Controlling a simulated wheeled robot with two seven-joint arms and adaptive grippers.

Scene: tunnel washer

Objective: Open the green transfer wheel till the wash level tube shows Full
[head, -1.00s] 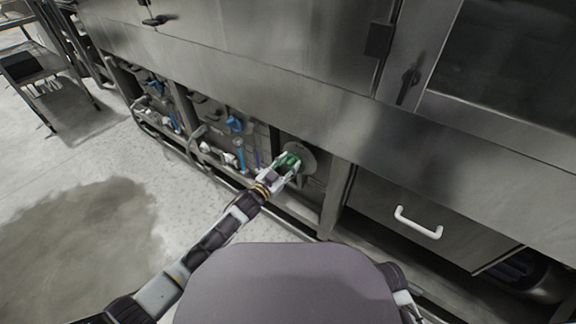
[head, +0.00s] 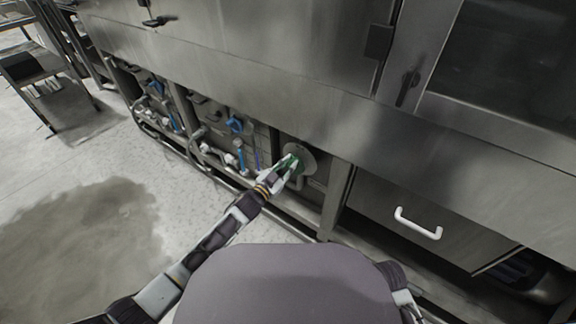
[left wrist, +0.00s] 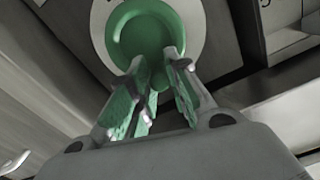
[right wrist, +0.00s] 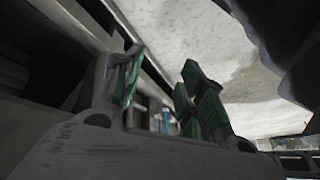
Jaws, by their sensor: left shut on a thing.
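The round green wheel (head: 297,171) sits on a pale round plate (head: 306,155) low on the machine's front; it fills the top of the left wrist view (left wrist: 150,32). My left gripper (head: 289,168) is shut on the lower rim of the wheel. In the left wrist view its two green-padded fingers (left wrist: 161,80) close in on the rim and hide part of it. Slim blue and purple tubes (head: 241,157) stand left of the wheel; I cannot tell which is the wash level tube, nor read any level. My right gripper (right wrist: 158,75) is open and empty, its fingers well apart.
A steel ledge (head: 260,85) overhangs the recess with the wheel. Right of it is a panel with a white handle (head: 418,223). Blue-handled valves (head: 236,125) and pipes lie to the left.

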